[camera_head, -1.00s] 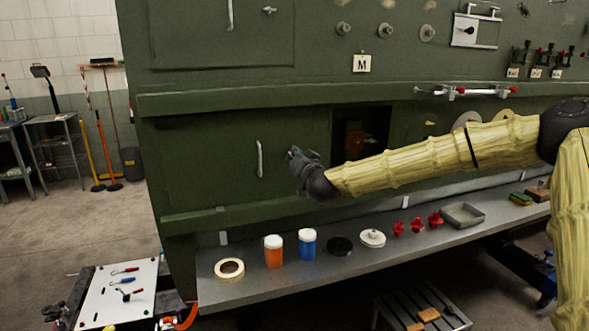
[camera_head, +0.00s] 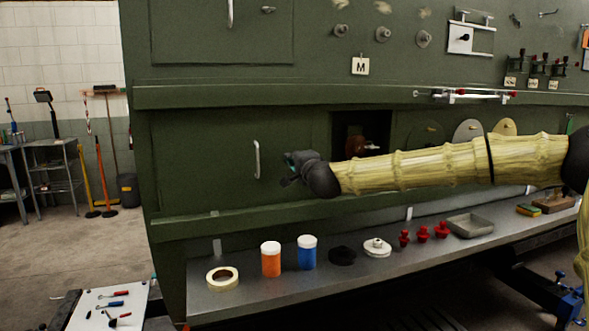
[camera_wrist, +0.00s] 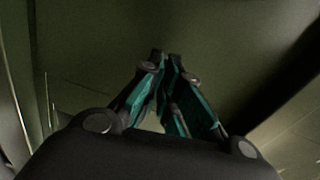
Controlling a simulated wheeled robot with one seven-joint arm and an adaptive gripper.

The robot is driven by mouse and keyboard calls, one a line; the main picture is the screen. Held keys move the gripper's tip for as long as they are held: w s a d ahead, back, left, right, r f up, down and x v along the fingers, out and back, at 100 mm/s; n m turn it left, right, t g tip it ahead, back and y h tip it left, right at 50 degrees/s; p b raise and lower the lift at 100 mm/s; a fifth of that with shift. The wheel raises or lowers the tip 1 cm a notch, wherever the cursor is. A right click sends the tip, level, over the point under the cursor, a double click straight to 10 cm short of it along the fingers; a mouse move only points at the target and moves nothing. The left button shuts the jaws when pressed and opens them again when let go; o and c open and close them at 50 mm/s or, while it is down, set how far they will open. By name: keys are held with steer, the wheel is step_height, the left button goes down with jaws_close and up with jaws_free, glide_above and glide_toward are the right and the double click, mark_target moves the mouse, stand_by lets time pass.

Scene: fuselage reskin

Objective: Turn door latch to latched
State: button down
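The lower green door (camera_head: 205,155) is closed flat in the fuselage side, with a pale vertical handle (camera_head: 257,160). My gripper (camera_head: 287,161) is just right of this handle, near the door face. No latch shows on this door; the spot behind my gripper is hidden. In the wrist view, the fingertips (camera_wrist: 165,57) are drawn together in front of green panel, with no latch visible between them. The handle appears as a thin bar (camera_wrist: 48,100) at left there. The upper door has its own handle (camera_head: 230,12) and a small latch (camera_head: 268,9).
A ledge runs above the door and a grey shelf (camera_head: 330,283) below. On it stand a tape roll (camera_head: 222,277), an orange jar (camera_head: 271,261), a blue jar (camera_head: 307,254) and red knobs (camera_head: 422,234). A dark opening (camera_head: 345,130) lies behind my forearm.

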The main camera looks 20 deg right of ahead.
steer(key=shift+d+f+m+b, duration=0.1)
steer(key=shift+d+m+b, duration=0.05)
steer(key=shift+m+b, duration=0.6)
steer(key=c, duration=1.7)
jaws_free()
steer(key=shift+d, duration=0.1)
steer(key=shift+o, duration=0.2)
steer(key=s, duration=1.2)
steer(key=shift+d, duration=0.1)
